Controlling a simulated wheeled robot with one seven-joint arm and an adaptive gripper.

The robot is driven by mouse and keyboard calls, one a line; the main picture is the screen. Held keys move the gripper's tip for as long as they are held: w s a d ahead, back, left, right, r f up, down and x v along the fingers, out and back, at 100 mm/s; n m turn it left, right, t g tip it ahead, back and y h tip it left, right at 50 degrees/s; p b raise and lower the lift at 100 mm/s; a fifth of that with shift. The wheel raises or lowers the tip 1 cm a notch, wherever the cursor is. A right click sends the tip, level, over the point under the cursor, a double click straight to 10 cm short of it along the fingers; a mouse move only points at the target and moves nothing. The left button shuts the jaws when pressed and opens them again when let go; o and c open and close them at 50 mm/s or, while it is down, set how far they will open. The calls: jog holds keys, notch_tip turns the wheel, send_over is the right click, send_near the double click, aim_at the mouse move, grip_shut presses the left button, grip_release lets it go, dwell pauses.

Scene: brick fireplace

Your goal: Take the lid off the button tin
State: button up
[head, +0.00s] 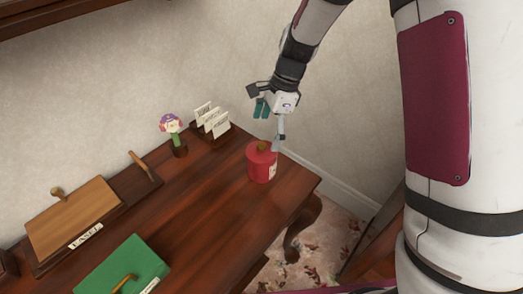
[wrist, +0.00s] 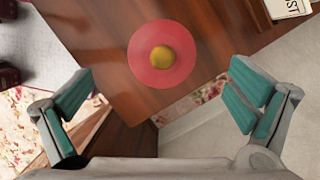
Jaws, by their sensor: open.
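The button tin (head: 262,168) is a red cylinder with a pale label, upright near the right end of the wooden table. Its red lid (wrist: 143,70) is on it, with a round yellow-gold knob (wrist: 162,57) in the middle. My gripper (head: 270,125) is above the tin in the head view. In the wrist view my gripper (wrist: 157,103) is open and empty, with its teal-padded fingers wide apart. The tin shows between and beyond the fingertips there, and nothing touches it.
The wall stands close behind. The table's right edge is near the tin, with carpet below.

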aim_at(262, 144)
jog(key=shift+x, duration=3.05)
jog(key=shift+w+d, duration=0.1)
jog(key=c, duration=1.1)
